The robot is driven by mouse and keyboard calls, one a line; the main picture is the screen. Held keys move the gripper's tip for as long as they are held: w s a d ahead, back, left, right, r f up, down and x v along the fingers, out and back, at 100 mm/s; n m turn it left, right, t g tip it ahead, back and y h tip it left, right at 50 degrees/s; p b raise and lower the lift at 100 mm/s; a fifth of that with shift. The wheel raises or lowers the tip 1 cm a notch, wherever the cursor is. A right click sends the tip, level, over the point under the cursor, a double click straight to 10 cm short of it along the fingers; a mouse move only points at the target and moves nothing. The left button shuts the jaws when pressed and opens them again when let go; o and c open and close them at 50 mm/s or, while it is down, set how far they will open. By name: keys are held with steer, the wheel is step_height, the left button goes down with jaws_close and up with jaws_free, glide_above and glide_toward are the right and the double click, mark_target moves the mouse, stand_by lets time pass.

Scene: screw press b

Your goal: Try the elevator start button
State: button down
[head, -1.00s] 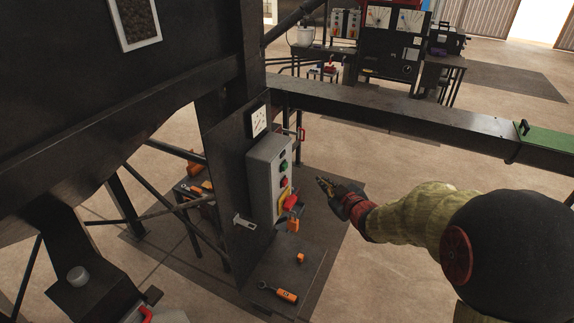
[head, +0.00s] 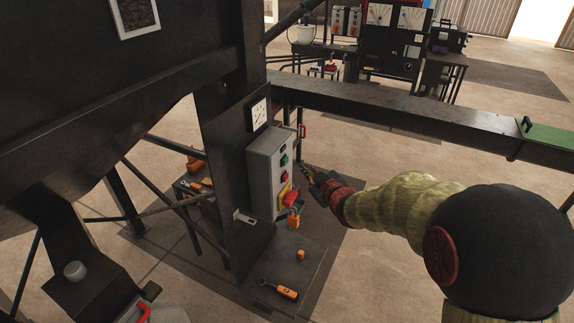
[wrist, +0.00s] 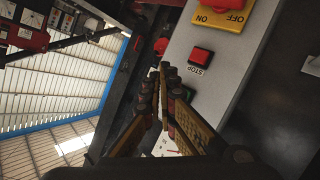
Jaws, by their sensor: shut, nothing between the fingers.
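The grey control box (head: 266,178) is fixed to a dark upright panel in the head view. Its front has a green button (head: 284,160), which I take for the start button, above a red STOP button (head: 284,177). My gripper (head: 307,169) is shut and empty, just right of the box's front, at about the height of these buttons. In the wrist view the closed fingertips (wrist: 164,68) are beside the red STOP button (wrist: 201,56). A green edge shows there behind one finger, mostly hidden. I cannot tell whether the fingers touch the box.
A red rotary switch (head: 291,198) on a yellow plate and an orange padlock (head: 294,219) stick out low on the box. A dark horizontal beam (head: 400,112) runs behind my arm. An orange-handled tool (head: 280,290) lies on the base plate below. Floor to the right is clear.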

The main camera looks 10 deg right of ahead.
mark_target(286, 161)
steer(key=shift+w+a+b, duration=0.35)
steer(key=shift+w+a, duration=0.1)
steer(key=shift+a, duration=0.2)
steer(key=shift+w+a+b, duration=0.35)
steer(key=shift+w+a, duration=0.1)
steer(key=shift+a, duration=0.15)
steer(key=shift+a, duration=0.1)
stand_by(0.6)
steer(key=shift+w+a+b, duration=0.2)
steer(key=shift+b, duration=0.15)
steer(key=shift+w+a+b, duration=0.25)
steer(key=shift+a+b, duration=0.1)
stand_by(0.7)
stand_by(0.3)
steer(key=shift+s+d+p, duration=0.3)
steer(key=shift+s+d, duration=0.2)
steer(key=shift+d, duration=0.15)
